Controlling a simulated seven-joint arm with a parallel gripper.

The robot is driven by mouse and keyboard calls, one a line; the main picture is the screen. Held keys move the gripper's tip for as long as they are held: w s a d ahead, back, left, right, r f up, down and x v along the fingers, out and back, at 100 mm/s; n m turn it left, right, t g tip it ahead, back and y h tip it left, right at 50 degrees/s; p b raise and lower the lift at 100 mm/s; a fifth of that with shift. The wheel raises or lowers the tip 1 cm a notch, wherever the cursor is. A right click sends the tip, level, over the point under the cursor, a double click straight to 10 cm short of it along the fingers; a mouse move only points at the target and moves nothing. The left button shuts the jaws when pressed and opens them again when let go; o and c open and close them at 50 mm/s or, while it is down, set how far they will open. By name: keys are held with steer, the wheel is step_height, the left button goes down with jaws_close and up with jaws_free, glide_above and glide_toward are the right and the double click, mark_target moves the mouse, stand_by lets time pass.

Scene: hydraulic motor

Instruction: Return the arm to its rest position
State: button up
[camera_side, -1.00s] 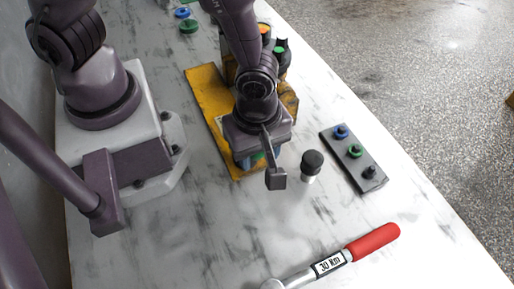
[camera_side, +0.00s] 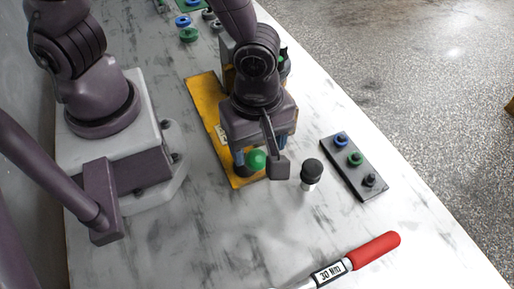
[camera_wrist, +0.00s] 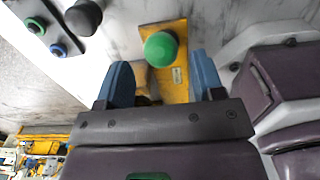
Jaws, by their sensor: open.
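My gripper (camera_side: 258,158) hangs above the front part of the yellow base plate (camera_side: 205,105) in the side view. In the wrist view its two blue fingers (camera_wrist: 160,82) are spread wide with nothing between them. A green round cap (camera_wrist: 161,49) shows beyond the fingers in the wrist view, over the yellow plate, apart from them. The cap (camera_side: 256,160) also shows in the side view, just by the fingers. My gripper and arm hide much of the motor behind them.
A black-topped peg (camera_side: 311,172) stands right of my gripper. Beyond it lies a dark plate (camera_side: 355,167) with blue, green and black knobs. A red-handled torque wrench (camera_side: 375,250) lies at the front. Blue and green parts (camera_side: 189,34) lie at the back.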

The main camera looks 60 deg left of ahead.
steer(key=shift+r, duration=0.6)
steer(key=m, duration=0.3)
steer(key=shift+s+a+m, duration=0.3)
steer(key=shift+s+m, duration=0.05)
steer(key=shift+m, duration=0.05)
steer(key=s+a+r+m+t, duration=0.1)
steer(key=a+r+m+t, duration=0.4)
steer(key=a+r+m, duration=0.9)
step_height(320, 180, up, 6)
steer(key=shift+a+r+t, duration=0.1)
steer(key=shift+a+t, duration=0.2)
steer(key=shift+a, duration=0.75)
